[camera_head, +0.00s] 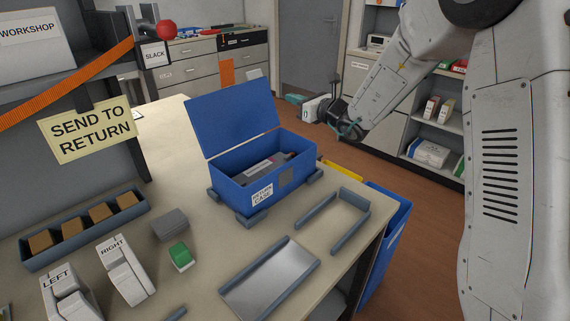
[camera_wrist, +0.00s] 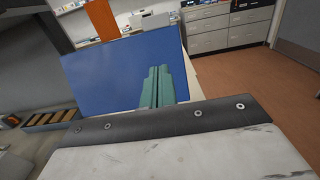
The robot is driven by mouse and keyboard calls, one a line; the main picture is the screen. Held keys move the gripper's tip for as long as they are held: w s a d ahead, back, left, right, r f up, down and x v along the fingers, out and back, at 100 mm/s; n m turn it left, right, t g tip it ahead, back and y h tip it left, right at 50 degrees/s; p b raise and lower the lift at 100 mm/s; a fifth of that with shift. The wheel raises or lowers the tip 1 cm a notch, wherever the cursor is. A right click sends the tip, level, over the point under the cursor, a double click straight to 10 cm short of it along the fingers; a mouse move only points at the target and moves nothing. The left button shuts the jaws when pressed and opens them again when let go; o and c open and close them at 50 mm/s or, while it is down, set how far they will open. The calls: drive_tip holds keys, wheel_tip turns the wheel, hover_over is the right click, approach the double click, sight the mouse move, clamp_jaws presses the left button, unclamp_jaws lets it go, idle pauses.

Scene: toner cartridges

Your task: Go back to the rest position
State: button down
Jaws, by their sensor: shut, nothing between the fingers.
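My gripper (camera_head: 348,130) hangs at the end of my raised arm, right of the blue case and apart from it in the head view. In the wrist view its two teal fingers (camera_wrist: 157,88) are together, with nothing between them. The blue case (camera_head: 228,190) stands on the workbench with its lid (camera_head: 233,112) tilted up and open. A dark toner cartridge (camera_head: 262,168) with a pale label lies inside the case. In the wrist view the open lid (camera_wrist: 110,70) fills the background behind the fingers.
The workbench (camera_head: 205,280) carries a metal-floored tray (camera_head: 270,280), an empty U-shaped holder (camera_head: 345,215), a green-topped block (camera_head: 180,256), a grey block (camera_head: 170,225) and LEFT and RIGHT stands (camera_head: 125,270). A blue bin (camera_head: 385,240) stands beyond the right edge. Shelves (camera_head: 440,120) stand behind my arm.

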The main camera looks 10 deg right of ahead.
idle(0.3)
drive_tip(key=s+a+f+n+g, duration=0.1)
drive_tip(key=s+a+n+g, duration=0.2)
drive_tip(key=s+n+g, duration=0.75)
drive_tip(key=s+a+f+n+g, duration=0.1)
drive_tip(key=s+a+n+g, duration=0.2)
drive_tip(key=s+n, duration=0.85)
drive_tip(key=s+d+r+n+h, duration=0.1)
drive_tip(key=s+d+n+h, duration=0.2)
drive_tip(key=s, duration=1)
drive_tip(key=s+d+r+n+h, duration=0.2)
drive_tip(key=s+d+h, duration=0.5)
drive_tip(key=s+d, duration=0.6)
drive_tip(key=shift+s+n+h, duration=0.3)
drive_tip(key=shift+s+n, duration=0.45)
drive_tip(key=shift+n, duration=0.15)
